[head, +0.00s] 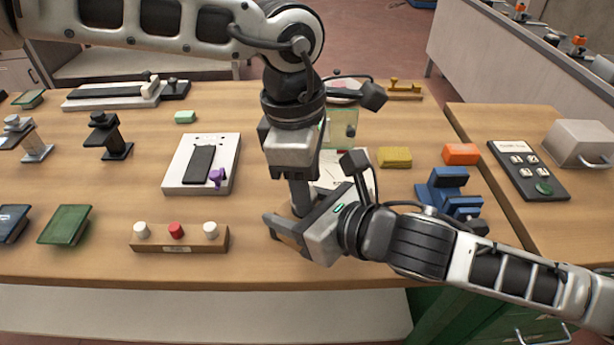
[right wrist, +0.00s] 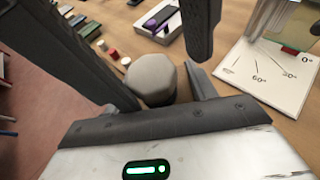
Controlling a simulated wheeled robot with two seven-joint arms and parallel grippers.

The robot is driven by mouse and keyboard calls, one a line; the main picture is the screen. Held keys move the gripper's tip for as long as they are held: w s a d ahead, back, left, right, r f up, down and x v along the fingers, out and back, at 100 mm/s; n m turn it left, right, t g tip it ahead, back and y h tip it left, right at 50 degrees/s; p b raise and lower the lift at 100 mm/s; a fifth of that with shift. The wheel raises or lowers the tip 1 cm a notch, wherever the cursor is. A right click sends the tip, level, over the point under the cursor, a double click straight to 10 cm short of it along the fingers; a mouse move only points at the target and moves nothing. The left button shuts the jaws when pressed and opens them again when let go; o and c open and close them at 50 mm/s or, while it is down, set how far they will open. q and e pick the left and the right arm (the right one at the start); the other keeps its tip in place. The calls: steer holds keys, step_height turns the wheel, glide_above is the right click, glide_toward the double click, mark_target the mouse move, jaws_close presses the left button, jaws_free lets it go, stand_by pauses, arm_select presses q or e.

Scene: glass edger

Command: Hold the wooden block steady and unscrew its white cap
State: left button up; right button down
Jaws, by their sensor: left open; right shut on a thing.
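The cap (right wrist: 152,78) is a pale grey-white, many-sided knob in the right wrist view. It sits on the wooden block (right wrist: 160,100), of which only a small brown part shows below it. My right gripper (head: 285,233) is shut on the block, low over the table's front part. My left gripper (head: 299,205) points down from above and is open. In the right wrist view its dark fingers stand on either side of the cap, with visible gaps. In the head view my grippers hide the cap and most of the block.
A wooden strip (head: 180,247) with white and red knobs lies left of my grippers. A white board (head: 172,180) with a dark pad and purple piece lies behind it. A blue fixture (head: 447,190) and yellow block (head: 394,157) are to the right. The table's front edge is close.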

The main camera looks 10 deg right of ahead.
arm_select(q)
steer(key=shift+s+d+r, duration=0.15)
steer(key=shift+s, duration=0.1)
step_height(320, 180, up, 4)
steer(key=shift+w+f, duration=0.1)
steer(key=shift+o, duration=0.5)
steer(key=shift+r, duration=0.2)
step_height(320, 180, up, 7)
steer(key=w+a+m+g, duration=0.1)
steer(key=w+a+m, duration=0.1)
steer(key=m, duration=0.6)
steer(key=shift+y, duration=0.3)
steer(key=f, duration=0.4)
steer(key=s+d+f, duration=0.1)
steer(key=f, duration=0.3)
steer(key=s+f, duration=0.1)
steer(key=f, duration=0.2)
steer(key=shift+d+f, duration=0.15)
steer(key=shift+f, duration=0.25)
